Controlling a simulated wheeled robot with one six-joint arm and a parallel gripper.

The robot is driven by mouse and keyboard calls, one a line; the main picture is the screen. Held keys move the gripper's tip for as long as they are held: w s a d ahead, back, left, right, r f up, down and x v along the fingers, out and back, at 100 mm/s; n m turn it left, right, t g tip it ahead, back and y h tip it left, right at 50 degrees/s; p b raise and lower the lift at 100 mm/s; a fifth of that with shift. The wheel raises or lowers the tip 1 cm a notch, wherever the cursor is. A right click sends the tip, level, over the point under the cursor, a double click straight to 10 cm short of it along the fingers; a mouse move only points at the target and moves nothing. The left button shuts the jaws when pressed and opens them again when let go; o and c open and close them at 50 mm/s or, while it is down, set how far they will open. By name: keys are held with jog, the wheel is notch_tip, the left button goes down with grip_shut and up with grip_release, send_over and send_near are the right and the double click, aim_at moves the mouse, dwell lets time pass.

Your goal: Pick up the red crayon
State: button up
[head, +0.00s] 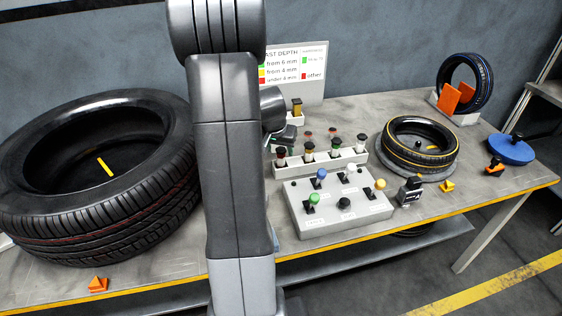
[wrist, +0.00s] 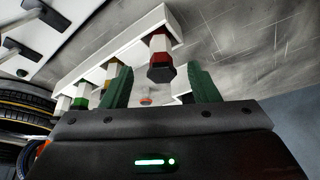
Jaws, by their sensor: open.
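The red crayon (wrist: 160,68), white with a red band and a dark end, stands at the end of a white rack (wrist: 97,53) in the wrist view. In the head view it appears to be the leftmost one (head: 281,158) in the rack (head: 322,164). My gripper (wrist: 158,74) is open, with a green finger on each side of the crayon in the wrist view. I cannot tell whether the fingers touch it. In the head view my arm hides part of the gripper (head: 284,136).
Yellow (head: 309,151) and green (head: 335,147) crayons share the rack, with another dark-topped one (head: 361,141) at its right end. A grey control box (head: 340,225) with knobs is in front. Tyres lie left (head: 110,220) and right (head: 420,160). A sign (head: 295,75) stands behind.

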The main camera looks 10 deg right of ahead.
aim_at(280, 151)
jog(key=shift+w+p+x, duration=0.15)
jog(key=shift+x, duration=1.15)
jog(key=shift+w+p+x, duration=0.15)
jog(key=shift+x, duration=1.2)
jog(key=shift+r, duration=0.15)
jog(key=shift+d, duration=0.1)
jog(key=c, duration=1.1)
